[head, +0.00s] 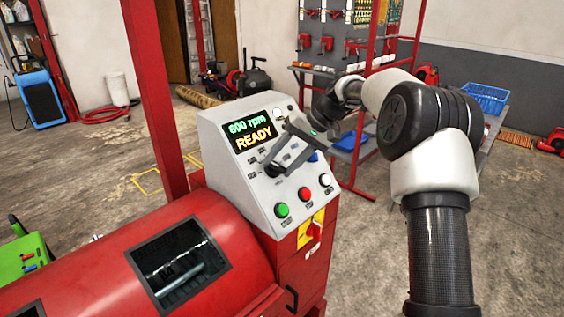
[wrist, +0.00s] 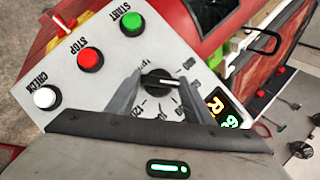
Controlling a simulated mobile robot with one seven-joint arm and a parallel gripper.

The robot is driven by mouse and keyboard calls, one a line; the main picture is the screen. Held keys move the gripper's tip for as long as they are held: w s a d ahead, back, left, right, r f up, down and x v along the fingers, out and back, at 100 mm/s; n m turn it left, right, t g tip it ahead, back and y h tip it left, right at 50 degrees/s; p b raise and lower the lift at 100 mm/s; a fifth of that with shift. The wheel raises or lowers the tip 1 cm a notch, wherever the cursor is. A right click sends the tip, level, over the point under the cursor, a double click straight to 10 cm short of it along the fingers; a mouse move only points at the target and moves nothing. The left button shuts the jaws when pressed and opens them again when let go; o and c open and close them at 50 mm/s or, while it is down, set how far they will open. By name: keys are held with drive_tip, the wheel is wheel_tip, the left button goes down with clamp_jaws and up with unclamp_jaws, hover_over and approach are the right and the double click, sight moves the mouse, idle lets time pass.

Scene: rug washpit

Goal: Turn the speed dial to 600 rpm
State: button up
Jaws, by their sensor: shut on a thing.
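The speed dial (wrist: 160,80) is a black knob with a white pointer line, on the sloped grey control panel (head: 222,149). In the wrist view my gripper (wrist: 158,88) has a finger on each side of the dial and is shut on it. In the head view my gripper (head: 279,170) reaches down over the panel and hides most of the dial. The display (head: 252,129) reads "600 rpm" in green and "READY" in yellow. Part of the display (wrist: 222,110) also shows in the wrist view. Printed numbers ring the dial, partly hidden by my fingers.
Below the dial are a green START button (head: 282,210), a red STOP button (head: 305,194) and a white CHECK button (head: 325,180). A red and yellow switch (head: 313,230) sits below them. The red drum (head: 110,270) with a window lies at left.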

drive_tip(key=o, duration=1)
drive_tip(key=shift+o, duration=0.2)
drive_tip(key=shift+r, duration=0.1)
drive_tip(key=p+v, duration=0.2)
drive_tip(key=v, duration=1.5)
drive_tip(key=shift+p, duration=0.4)
drive_tip(key=shift+r, duration=0.15)
